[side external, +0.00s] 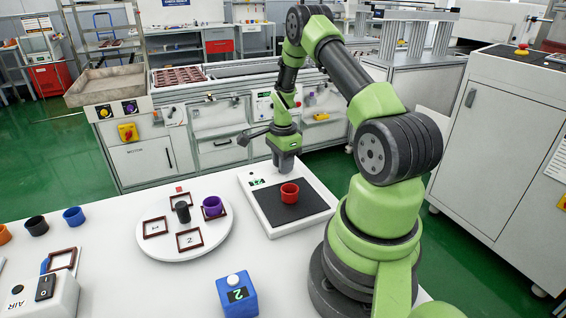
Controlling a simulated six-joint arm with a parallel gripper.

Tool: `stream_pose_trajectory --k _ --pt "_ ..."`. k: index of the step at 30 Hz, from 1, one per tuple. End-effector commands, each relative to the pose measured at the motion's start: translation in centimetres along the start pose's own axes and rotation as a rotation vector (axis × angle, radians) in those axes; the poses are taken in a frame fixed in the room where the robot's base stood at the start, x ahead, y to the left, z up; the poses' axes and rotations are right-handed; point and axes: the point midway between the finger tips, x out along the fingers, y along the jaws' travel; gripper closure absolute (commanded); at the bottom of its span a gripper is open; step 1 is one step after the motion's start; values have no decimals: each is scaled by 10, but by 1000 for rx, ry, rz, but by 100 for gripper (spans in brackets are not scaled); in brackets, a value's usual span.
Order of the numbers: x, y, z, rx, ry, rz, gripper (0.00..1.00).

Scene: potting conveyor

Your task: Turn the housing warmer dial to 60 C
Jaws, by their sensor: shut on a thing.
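The housing warmer (318,222) is a white slab with a dark heating plate (268,208) on the table. A small green display (257,182) is on its far-left part; its digits look like 22, but are small. A red cup-shaped housing (289,193) stands upright on the plate. My gripper (285,171) points down at the warmer's far edge, behind the red housing. It is shut on what appears to be the dial. The dial itself is hidden by the gripper, so its pointer and setting cannot be seen.
Left of the warmer is a round white turntable (185,250) with several brown frames, a black centre knob (182,212) and a purple cup (212,206). A blue box (237,297) with a white button stands in front. Several cups and an AIR switch box (40,299) are at far left.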

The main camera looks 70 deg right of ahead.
Motion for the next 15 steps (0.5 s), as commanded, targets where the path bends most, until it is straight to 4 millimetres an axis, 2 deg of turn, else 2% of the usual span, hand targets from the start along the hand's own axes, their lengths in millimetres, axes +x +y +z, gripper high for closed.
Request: stream_pose_trajectory --k 15 --pt "0 1 1 104 -1 4 99"
